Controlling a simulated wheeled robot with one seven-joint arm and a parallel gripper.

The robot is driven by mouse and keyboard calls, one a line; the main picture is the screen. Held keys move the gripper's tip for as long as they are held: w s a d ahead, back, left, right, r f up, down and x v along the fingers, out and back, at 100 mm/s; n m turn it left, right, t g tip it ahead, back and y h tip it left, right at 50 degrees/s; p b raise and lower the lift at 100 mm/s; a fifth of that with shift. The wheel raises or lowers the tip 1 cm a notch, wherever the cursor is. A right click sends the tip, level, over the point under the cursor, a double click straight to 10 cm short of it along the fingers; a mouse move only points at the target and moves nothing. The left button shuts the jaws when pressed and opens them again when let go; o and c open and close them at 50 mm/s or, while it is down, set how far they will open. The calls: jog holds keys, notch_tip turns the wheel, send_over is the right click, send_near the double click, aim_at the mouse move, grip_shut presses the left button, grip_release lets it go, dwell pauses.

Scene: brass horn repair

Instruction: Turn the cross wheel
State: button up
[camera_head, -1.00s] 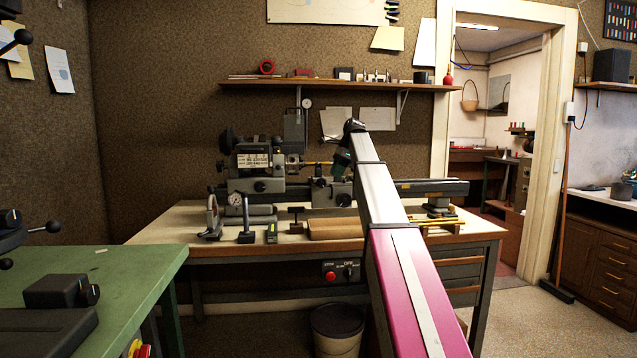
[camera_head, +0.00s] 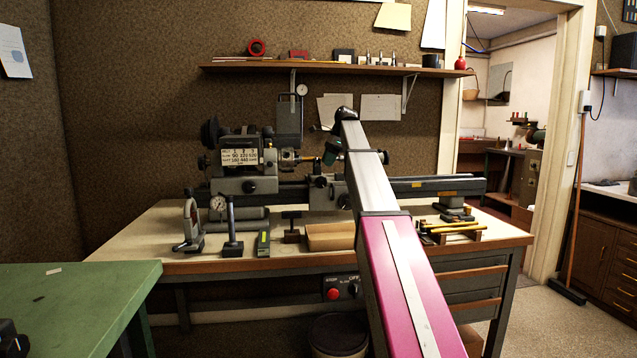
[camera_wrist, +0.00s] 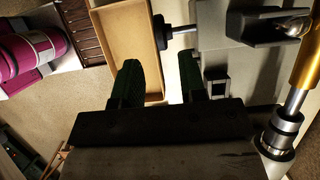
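A black round knob on a short metal shaft (camera_wrist: 161,31), which looks like the cross wheel, sticks out of the grey lathe carriage (camera_wrist: 215,22) in the wrist view. In the head view, dark knobs (camera_head: 319,182) show on the carriage front, partly behind my arm; I cannot tell which one is the wheel. My gripper (camera_wrist: 157,72) has two dark green fingers spread apart with nothing between them. The knob lies beyond the fingertips, roughly in line with the gap, and looks apart from them. In the head view, my gripper is mostly hidden by my arm.
The lathe headstock (camera_head: 241,160) stands left of the carriage. A wooden tray (camera_head: 331,237) lies on the bench below; it also shows beside the left finger in the wrist view (camera_wrist: 112,55). Gauges (camera_head: 231,225) stand at the bench's front left. A green table (camera_head: 75,310) is at lower left.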

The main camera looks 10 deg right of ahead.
aim_at(319, 182)
jog(key=x, duration=0.9)
jog(key=shift+f, duration=0.1)
grip_shut()
